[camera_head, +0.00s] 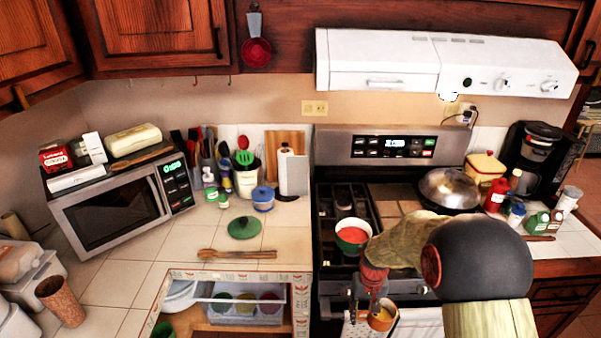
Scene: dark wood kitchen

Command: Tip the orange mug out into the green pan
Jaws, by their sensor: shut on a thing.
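The orange mug (389,322) is at the lower middle, in front of the stove, low in the picture. Yellow-orange contents show inside its rim, and it looks about upright. My gripper (371,300) is shut on the mug from above and behind it; the exact finger contact is partly hidden. The green pan (342,246) sits on the stove top, beyond my gripper and slightly to the left. Its inside looks red, and my arm covers part of its right side. The mug is nearer to me than the pan and apart from it.
A domed metal-lidded pan (449,188) stands at the back right of the stove. A green lid (244,228) and wooden spoons (237,254) lie on the left counter. An open drawer (240,312) with cups juts out at lower left. Bottles crowd the right counter.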

